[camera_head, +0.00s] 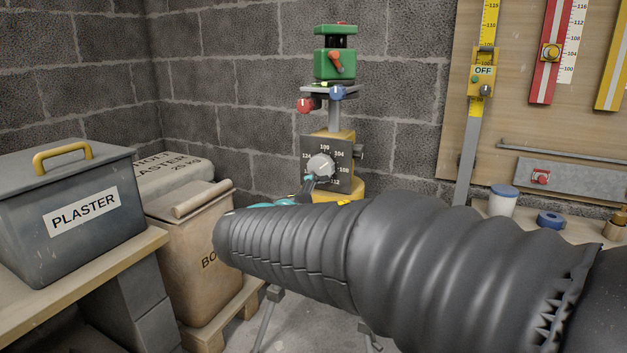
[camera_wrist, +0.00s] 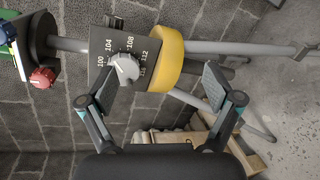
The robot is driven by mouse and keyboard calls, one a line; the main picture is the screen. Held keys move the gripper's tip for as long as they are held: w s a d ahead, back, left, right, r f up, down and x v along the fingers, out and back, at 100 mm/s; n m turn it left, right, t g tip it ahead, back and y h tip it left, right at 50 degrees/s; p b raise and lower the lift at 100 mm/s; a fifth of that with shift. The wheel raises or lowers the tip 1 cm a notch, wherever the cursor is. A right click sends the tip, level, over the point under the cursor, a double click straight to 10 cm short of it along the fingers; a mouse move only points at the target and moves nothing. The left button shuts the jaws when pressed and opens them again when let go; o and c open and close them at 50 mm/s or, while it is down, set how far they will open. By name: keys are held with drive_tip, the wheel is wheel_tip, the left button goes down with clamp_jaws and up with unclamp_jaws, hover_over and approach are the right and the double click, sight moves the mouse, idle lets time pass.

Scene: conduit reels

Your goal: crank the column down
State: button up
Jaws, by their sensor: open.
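The column (camera_head: 331,118) is a grey post on a tripod, with a dark dial plate (camera_head: 313,148) on its yellow housing. A pale grey crank knob (camera_head: 321,165) sits on the plate among numbers from 100 upward. In the wrist view the knob (camera_wrist: 124,68) is beside the left fingertip, and a yellow collar (camera_wrist: 165,58) shows between the fingers. My gripper (camera_wrist: 162,74) is open and empty, close in front of the column. In the head view my dark arm hides most of my gripper (camera_head: 308,187) and the column's lower part. Contact with the knob cannot be told.
A green device (camera_head: 335,65) tops the column, with red (camera_head: 304,105) and blue (camera_head: 337,92) knobs below it. A plaster box (camera_head: 60,190) on a bench and a brown bin (camera_head: 195,255) stand left. Yellow and red scales hang on the board (camera_head: 520,125) at right.

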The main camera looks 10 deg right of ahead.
sight(319, 169)
drive_tip(key=w+a+r+n+t, duration=0.2)
drive_tip(key=w+a+n+t, duration=0.15)
drive_tip(key=a, duration=0.25)
drive_tip(key=shift+m, duration=0.35)
drive_tip(key=x, duration=1.4)
drive_tip(key=shift+w+f+b, duration=0.15)
drive_tip(key=shift+f+b, duration=0.1)
drive_tip(key=shift+b, duration=0.1)
drive_tip(key=c, duration=1.1)
drive_tip(key=shift+c, duration=0.2)
